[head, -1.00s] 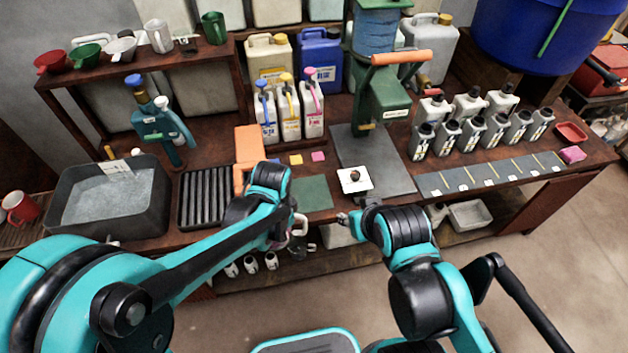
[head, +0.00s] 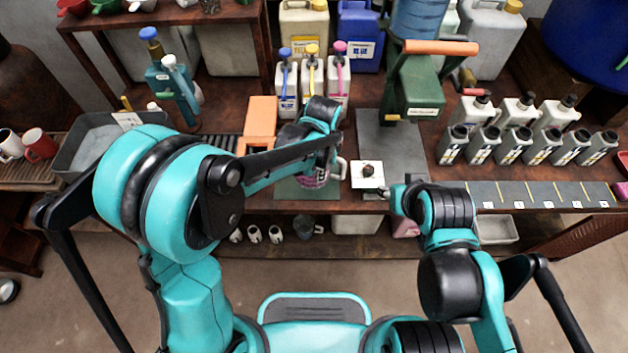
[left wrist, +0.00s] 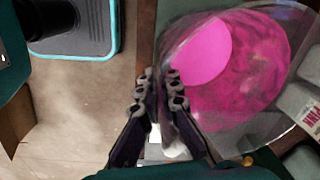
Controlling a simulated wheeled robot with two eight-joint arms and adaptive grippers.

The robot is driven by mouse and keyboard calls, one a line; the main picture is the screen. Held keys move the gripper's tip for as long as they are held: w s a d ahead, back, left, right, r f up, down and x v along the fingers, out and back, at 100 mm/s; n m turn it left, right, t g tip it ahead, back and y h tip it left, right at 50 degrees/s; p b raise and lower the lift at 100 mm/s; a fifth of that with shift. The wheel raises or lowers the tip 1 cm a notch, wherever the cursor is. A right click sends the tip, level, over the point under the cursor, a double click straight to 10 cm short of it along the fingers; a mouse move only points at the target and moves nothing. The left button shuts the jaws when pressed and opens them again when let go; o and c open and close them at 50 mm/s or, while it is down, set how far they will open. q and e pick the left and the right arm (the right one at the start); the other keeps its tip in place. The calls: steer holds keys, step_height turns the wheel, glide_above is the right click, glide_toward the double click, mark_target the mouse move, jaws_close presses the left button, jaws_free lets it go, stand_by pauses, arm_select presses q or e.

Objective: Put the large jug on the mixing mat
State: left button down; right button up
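The large jug (left wrist: 235,70) is clear with bright pink liquid inside, and it fills the right of the left wrist view. In the head view a pink part of it (head: 313,179) shows below my left forearm, mostly hidden. My left gripper (left wrist: 160,90) is shut on the jug's near side; I cannot tell whether on wall or handle. The green mixing mat (head: 290,189) lies at the bench's front edge with the jug over it. I cannot tell whether they touch. My right gripper (head: 388,196) is by the bench edge, its fingers too small to read.
A white square plate with a dark lump (head: 367,180) sits right of the mat. Pink, yellow and blue pump bottles (head: 312,85) stand behind. The green press (head: 415,90) stands at back right.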

arm_select(q)
steer(key=shift+w+a+f+b, duration=0.3)
steer(key=shift+w+a+f, duration=0.55)
steer(key=shift+w, duration=0.1)
steer(key=shift+f+b, duration=0.95)
steer(key=shift+f, duration=0.9)
steer(key=shift+f, duration=0.2)
steer(key=c, duration=1.7)
jaws_free()
steer(key=shift+r, duration=0.1)
